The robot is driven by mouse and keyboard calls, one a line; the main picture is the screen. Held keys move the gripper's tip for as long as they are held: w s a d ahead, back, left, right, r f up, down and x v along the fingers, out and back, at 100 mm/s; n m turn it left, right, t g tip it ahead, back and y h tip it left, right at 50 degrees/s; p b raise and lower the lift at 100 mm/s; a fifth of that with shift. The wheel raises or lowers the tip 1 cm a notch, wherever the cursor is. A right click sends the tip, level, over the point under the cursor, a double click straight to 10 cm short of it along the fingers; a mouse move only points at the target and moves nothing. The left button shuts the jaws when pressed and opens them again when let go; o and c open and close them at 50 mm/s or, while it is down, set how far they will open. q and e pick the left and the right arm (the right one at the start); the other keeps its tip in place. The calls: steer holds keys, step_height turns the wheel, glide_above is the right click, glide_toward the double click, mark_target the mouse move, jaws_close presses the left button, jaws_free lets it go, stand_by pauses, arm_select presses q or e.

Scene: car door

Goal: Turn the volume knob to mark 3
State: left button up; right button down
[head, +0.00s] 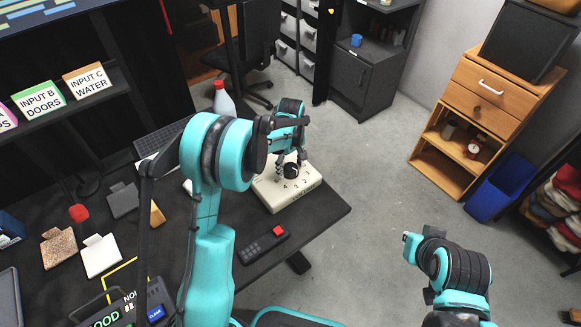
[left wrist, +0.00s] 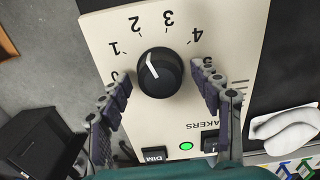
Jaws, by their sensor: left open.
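The volume knob (left wrist: 160,73) is round and black with a white pointer line, on a cream panel (left wrist: 100,30) marked 0 to 5 in an arc. The pointer aims up and slightly left in the left wrist view, roughly toward mark 2. Mark 3 (left wrist: 168,18) is above the knob. My left gripper (left wrist: 164,90) is open, with one finger on each side of the knob and visible gaps between. In the head view my left gripper (head: 290,172) is over the panel box (head: 285,202). My right gripper (head: 412,245) is away from the table; its fingers are unclear.
A green light (left wrist: 185,146) and a DIM button (left wrist: 154,155) are below the knob. A dark remote with a red button (head: 262,245) lies near the table's edge. A white bottle (head: 222,100) stands behind my left arm. Open floor lies right of the table.

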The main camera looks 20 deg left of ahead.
arm_select(q)
steer(key=c, duration=1.2)
steer(key=shift+o, duration=0.2)
steer(key=shift+m, duration=3.4)
steer(key=o, duration=1.2)
steer(key=shift+c, duration=0.2)
